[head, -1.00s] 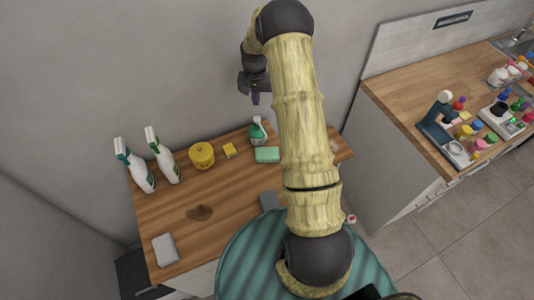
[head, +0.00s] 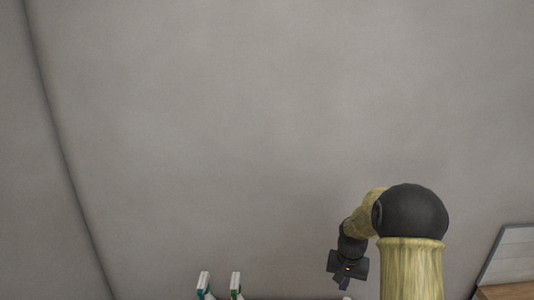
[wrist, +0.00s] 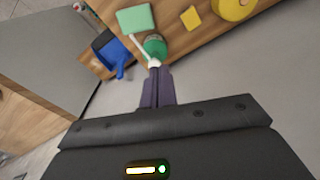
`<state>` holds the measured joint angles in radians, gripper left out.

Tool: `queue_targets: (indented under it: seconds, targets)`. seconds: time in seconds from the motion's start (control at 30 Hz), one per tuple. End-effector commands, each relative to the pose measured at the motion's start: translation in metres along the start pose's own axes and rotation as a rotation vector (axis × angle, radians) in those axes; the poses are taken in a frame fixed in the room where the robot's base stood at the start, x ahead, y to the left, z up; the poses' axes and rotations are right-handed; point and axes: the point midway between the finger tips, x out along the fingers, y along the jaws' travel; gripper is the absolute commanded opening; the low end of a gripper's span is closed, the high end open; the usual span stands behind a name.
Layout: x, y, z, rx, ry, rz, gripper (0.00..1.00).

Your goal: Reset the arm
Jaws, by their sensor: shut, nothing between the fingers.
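My gripper (head: 344,285) hangs at the end of my raised arm, at the lower right of the head view, in front of the grey wall. In the wrist view its two dark purple fingers (wrist: 157,88) are together, with nothing between them. Beyond the fingertips, a green spray bottle (wrist: 155,47) stands on the wooden counter (wrist: 173,22). I cannot tell the exact gap between the fingers and the bottle.
The upper wall area is clear.

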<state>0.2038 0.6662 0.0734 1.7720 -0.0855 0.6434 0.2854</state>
Motion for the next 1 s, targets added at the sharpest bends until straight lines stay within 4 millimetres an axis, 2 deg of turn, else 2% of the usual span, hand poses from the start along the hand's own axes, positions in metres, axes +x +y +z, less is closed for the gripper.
queue_targets:
  seconds: [0.03,0.3,0.63,0.7,0.8,1.0]
  targets:
    - [-0.006,-0.003,0.016,-0.030,0.013,-0.002,0.00]
    - [-0.035,-0.011,0.098,-0.174,0.077,-0.018,0.00]
    - [-0.044,0.000,0.206,-0.329,0.151,-0.040,0.00]
    - [-0.044,0.002,0.220,-0.349,0.161,-0.044,0.00]
    - [-0.044,0.004,0.230,-0.363,0.166,-0.046,0.00]
    - [-0.044,0.005,0.231,-0.365,0.166,-0.046,0.00]
